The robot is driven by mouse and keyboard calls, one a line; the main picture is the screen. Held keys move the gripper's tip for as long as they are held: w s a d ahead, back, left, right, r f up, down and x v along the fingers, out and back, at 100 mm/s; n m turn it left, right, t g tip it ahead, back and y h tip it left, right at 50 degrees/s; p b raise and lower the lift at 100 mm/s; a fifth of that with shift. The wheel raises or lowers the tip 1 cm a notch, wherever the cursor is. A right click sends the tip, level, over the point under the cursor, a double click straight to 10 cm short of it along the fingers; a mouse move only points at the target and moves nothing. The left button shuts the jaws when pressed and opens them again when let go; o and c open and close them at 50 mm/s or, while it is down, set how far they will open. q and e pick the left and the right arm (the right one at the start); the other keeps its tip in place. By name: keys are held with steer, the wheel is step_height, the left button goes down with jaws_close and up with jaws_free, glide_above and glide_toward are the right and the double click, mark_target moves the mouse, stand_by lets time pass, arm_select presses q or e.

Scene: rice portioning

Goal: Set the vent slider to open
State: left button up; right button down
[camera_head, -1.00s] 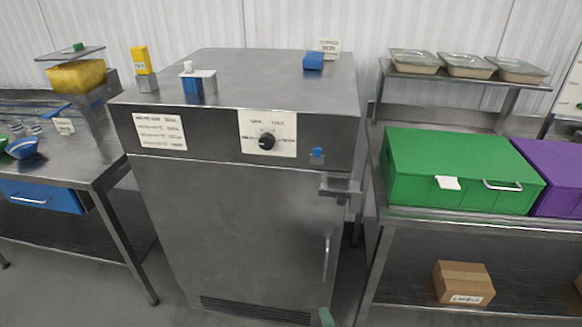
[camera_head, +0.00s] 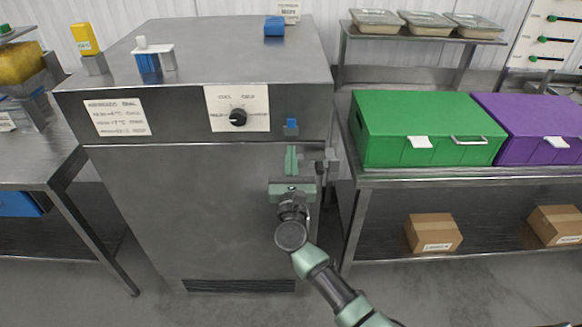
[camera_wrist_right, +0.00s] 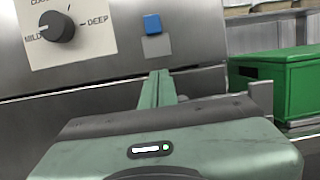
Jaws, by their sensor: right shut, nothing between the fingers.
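A steel cabinet (camera_head: 215,190) stands in the middle. A small blue tab (camera_head: 291,124) is on its front panel, right of the dial; in the right wrist view the blue tab (camera_wrist_right: 152,24) sits above a pale grey plate. A blue block (camera_head: 274,26) lies on the cabinet top at the back, by a small label (camera_head: 288,10) too small to read. I cannot tell which blue piece is the vent slider. My right gripper (camera_head: 291,150) is upright, shut and empty, just below the blue tab; its fingertips (camera_wrist_right: 159,76) show apart from it. My left gripper is out of view.
A black dial (camera_head: 238,117) is on the front panel. A door latch (camera_head: 326,163) is close right of my right gripper. Green (camera_head: 430,128) and purple (camera_head: 535,128) boxes stand on the right bench. The cabinet top is mostly clear.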

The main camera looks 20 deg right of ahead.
mark_target(291, 130)
steer(key=r+p, duration=0.1)
steer(key=r, duration=0.1)
steer(key=w+r+p, duration=0.1)
steer(key=p, duration=0.1)
steer(key=shift+d+r, duration=0.2)
steer(key=shift+r, duration=0.15)
steer(key=shift+s+r, duration=0.15)
steer(key=shift+r, duration=0.2)
steer(key=shift+f, duration=0.1)
